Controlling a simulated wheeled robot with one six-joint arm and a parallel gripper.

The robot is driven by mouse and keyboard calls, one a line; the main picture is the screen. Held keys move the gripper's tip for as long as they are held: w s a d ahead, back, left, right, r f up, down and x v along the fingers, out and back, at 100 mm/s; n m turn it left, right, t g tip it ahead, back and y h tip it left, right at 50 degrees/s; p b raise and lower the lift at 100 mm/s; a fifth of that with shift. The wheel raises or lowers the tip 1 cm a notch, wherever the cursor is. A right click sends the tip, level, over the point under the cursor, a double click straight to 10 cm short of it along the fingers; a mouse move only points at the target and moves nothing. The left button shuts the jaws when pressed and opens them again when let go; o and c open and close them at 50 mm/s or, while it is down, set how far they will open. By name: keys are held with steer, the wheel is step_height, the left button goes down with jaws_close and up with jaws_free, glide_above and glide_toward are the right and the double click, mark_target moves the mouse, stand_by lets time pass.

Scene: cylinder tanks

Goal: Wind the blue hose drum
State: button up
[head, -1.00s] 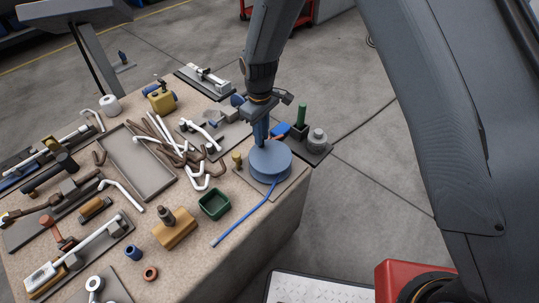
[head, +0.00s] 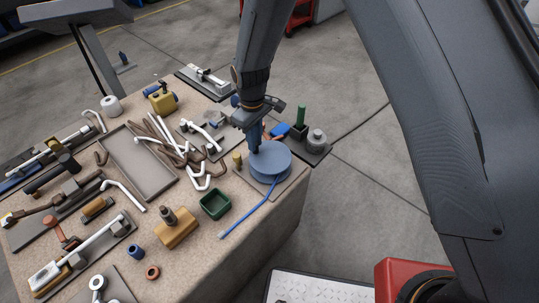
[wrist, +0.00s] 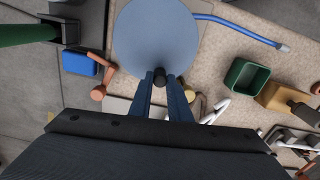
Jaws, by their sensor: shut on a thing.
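The blue hose drum (head: 272,162) is a round blue disc on a flat plate near the right corner of the workbench. It fills the top middle of the wrist view (wrist: 155,35). A bright blue hose (head: 250,210) runs from the drum's edge toward the front of the bench, its pale tip lying on the top. My gripper (head: 254,147) points down at the drum's left side. In the wrist view its fingers (wrist: 160,80) are shut on the dark crank knob (wrist: 159,81) near the drum's rim.
A green open box (head: 215,204) and a tan block with a dark knob (head: 177,228) stand left of the hose. A brass peg (head: 238,161) is close beside the drum. A plate with a grey round part (head: 316,138) sits behind right. White and brown pipes (head: 185,150) lie left.

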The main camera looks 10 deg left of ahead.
steer(key=shift+s+f, duration=0.1)
steer(key=shift+s, duration=0.35)
steer(key=shift+s+d+p, duration=0.25)
steer(key=shift+s+p, duration=0.3)
steer(key=shift+s, duration=0.5)
steer(key=shift+s+d+p, duration=0.5)
steer(key=shift+s+p, duration=0.1)
steer(key=shift+s, duration=0.15)
